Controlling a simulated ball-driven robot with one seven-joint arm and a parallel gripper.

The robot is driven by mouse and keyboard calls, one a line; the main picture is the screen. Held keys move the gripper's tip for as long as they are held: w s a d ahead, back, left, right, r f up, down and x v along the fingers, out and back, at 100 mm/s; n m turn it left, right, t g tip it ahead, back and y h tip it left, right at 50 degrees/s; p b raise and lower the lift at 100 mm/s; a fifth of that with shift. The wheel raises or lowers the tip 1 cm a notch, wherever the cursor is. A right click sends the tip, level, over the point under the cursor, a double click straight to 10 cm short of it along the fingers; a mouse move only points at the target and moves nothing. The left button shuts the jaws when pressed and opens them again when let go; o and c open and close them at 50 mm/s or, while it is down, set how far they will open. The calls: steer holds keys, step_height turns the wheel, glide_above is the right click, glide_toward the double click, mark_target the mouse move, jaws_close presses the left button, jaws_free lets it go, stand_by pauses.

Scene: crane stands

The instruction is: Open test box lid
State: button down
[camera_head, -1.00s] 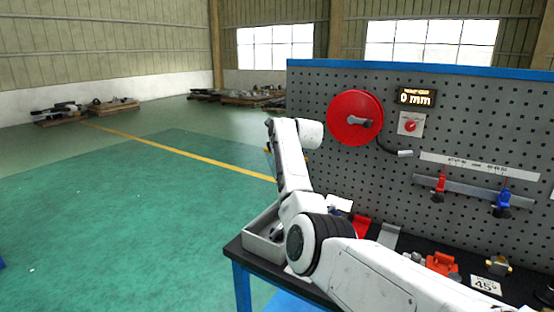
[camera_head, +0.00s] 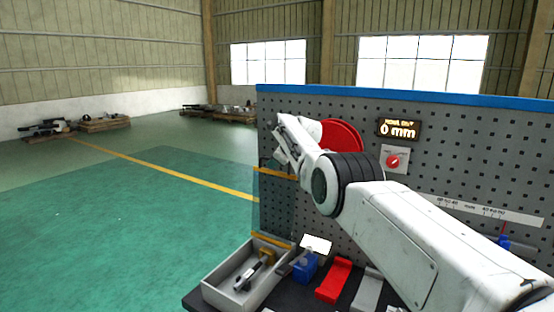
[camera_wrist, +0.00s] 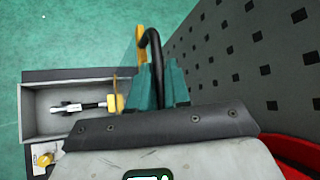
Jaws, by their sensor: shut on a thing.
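The test box is an open grey tray (camera_head: 211,291) at the left end of the bench, with a dark and silver tool in it. Its lid (camera_head: 270,207) looks like a clear, upright panel with yellow strips along its upper and lower edges. My gripper (camera_head: 283,157) is at the lid's upper edge, partly hidden by my wrist. In the wrist view my gripper (camera_wrist: 160,88) is shut at a dark curved handle (camera_wrist: 155,58) beside the yellow strip (camera_wrist: 140,48). The open box (camera_wrist: 28,108) lies below and left. The exact contact is unclear.
The pegboard (camera_head: 440,150) with a red disc (camera_head: 343,136) stands close to the right of my gripper. A blue block (camera_head: 305,267) and a red piece (camera_head: 334,280) lie on the bench beside the box.

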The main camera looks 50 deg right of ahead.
steer(key=shift+d+f, duration=0.2)
steer(key=c, duration=1.2)
jaws_free()
